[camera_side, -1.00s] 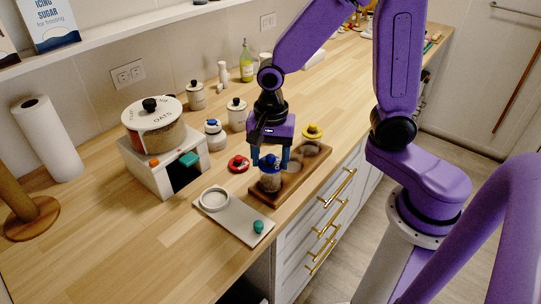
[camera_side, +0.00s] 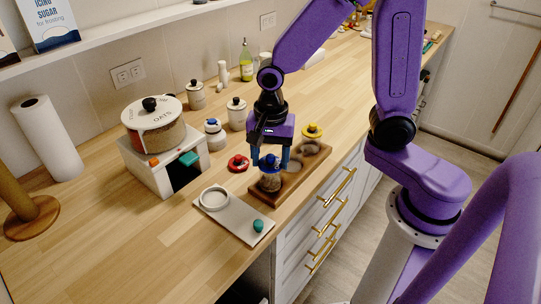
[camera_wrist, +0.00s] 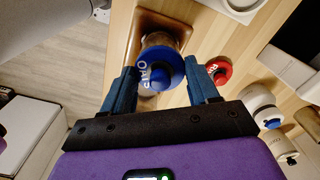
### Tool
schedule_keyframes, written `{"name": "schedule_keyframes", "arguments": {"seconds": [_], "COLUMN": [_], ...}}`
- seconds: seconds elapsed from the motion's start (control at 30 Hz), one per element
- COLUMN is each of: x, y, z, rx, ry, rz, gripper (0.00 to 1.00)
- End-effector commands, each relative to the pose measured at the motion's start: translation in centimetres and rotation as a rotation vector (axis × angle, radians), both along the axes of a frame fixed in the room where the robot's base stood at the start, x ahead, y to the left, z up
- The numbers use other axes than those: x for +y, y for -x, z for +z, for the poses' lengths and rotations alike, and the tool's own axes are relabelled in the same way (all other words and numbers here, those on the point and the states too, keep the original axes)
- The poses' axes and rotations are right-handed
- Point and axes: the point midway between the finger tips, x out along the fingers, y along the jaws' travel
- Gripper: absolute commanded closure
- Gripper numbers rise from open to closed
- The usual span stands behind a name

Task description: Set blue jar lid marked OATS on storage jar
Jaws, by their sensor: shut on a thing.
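The blue jar lid (camera_side: 271,158) has a round blue knob and white lettering. Whether the lid is fully seated, I cannot tell. My gripper (camera_side: 270,163) points down over the jar, with one blue finger on each side of the lid, shut on it. The fingers also show in the wrist view (camera_wrist: 164,85).
A red lid (camera_side: 238,164) lies left of the tray. A blue-topped white canister (camera_side: 214,138) and a black-knobbed canister (camera_side: 236,117) stand behind. A pale board (camera_side: 237,221) lies in front, near the counter edge.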

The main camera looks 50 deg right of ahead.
Motion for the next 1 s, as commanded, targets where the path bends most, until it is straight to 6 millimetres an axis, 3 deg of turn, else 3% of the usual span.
{"name": "schedule_keyframes", "arguments": {"seconds": [0.7,0.73,0.8,1.0], "x": [0.01,0.02,0.02,0.0], "y": [0.0,-0.01,-0.01,-0.01], "z": [-0.86,-0.86,-0.84,-0.84], "rx": [0.0,0.0,0.0,0.0], "ry": [0.0,0.0,0.0,0.0], "rz": [0.0,0.0,0.0,0.0], "gripper": [0.69,0.34,0.11,0.11]}}
